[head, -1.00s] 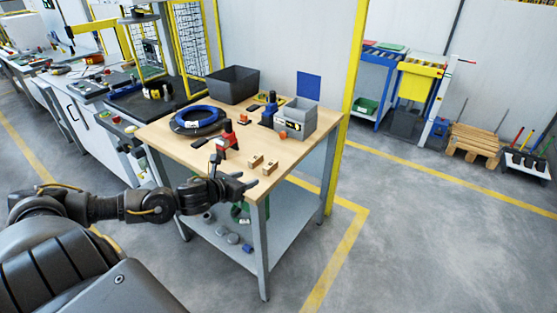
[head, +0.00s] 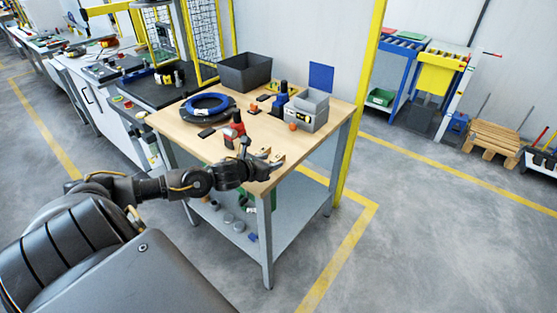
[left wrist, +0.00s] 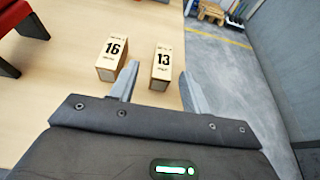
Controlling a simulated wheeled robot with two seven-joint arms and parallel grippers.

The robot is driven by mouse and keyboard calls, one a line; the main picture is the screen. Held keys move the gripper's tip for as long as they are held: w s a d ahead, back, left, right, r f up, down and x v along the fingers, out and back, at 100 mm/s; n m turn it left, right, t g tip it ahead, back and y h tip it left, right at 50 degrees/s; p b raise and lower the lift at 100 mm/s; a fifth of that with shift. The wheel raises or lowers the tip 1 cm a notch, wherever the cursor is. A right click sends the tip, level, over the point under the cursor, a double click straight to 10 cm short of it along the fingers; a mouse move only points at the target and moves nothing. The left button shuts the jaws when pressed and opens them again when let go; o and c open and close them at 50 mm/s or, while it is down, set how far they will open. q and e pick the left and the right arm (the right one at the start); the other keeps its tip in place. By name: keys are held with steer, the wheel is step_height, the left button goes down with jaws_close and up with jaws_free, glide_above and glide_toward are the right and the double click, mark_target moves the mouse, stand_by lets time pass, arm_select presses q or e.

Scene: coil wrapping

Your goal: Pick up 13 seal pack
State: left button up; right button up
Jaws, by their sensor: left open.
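The 13 seal pack (left wrist: 161,68) is a small tan block with a black 13 on its label. It stands on the wooden table near the edge, between and slightly beyond my left fingertips in the left wrist view. The similar 16 seal pack (left wrist: 110,58) stands just to its left. My left gripper (left wrist: 157,78) is open and empty, with its left finger near the gap between the packs and its right finger over the table's edge. In the head view, my left gripper (head: 274,162) is at the table's front right corner and partly covers the packs. My right gripper is not in view.
The wooden table (head: 190,138) also holds a blue coil (head: 207,103), a red-and-black tool (head: 235,129), a dark bin (head: 245,72) and a grey box (head: 306,112). Bare wood lies left of the packs. Open floor lies right of the table.

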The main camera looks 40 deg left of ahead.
mark_target(275, 159)
arm_select(q)
steer(key=shift+w, duration=0.1)
steer(key=p+x, duration=0.1)
steer(key=x, duration=0.1)
steer(key=p+x, duration=0.1)
steer(key=x, duration=0.1)
steer(key=shift+w+d+r, duration=0.15)
steer(key=shift+w, duration=0.4)
steer(key=shift+c, duration=0.5)
jaws_close()
